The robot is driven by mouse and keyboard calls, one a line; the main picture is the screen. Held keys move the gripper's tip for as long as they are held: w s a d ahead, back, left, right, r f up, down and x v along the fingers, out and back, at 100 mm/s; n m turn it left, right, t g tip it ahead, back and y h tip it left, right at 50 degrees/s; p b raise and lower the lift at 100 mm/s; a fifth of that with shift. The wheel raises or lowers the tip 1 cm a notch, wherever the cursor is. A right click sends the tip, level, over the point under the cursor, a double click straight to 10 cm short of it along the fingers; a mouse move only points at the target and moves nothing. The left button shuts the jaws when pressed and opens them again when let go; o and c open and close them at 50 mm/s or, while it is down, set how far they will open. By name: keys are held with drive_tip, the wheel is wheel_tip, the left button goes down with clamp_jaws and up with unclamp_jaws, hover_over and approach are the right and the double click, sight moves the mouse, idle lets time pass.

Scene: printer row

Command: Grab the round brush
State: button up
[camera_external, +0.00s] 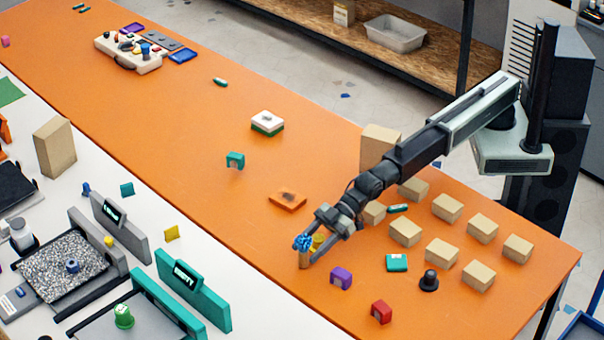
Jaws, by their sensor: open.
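The round brush, as far as I can tell, is the small upright thing with a blue bristly top and a tan body (304,258), on the orange table (205,125). My gripper (306,250) reaches down to it from the upper right. Its jaws are open, with the fingertips close around the brush's top. I cannot tell whether either finger touches it. The fingers partly hide the brush and a yellow thing (318,241) just behind it.
A purple block (341,278) and a red block (381,311) stand just right of the brush. Several tan boxes (405,232) and a black knob-like thing (429,281) lie further right. An orange piece (287,200) lies behind. The table left of the brush is mostly clear.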

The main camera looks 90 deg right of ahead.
sight(299, 257)
drive_tip(key=b+x, duration=0.2)
drive_tip(key=x, duration=0.3)
drive_tip(key=shift+w+a+f, duration=0.1)
drive_tip(key=shift+a, duration=0.05)
drive_tip(key=shift+c, duration=0.6)
clamp_jaws()
wheel_tip(299, 257, up, 10)
drive_tip(key=p, duration=1)
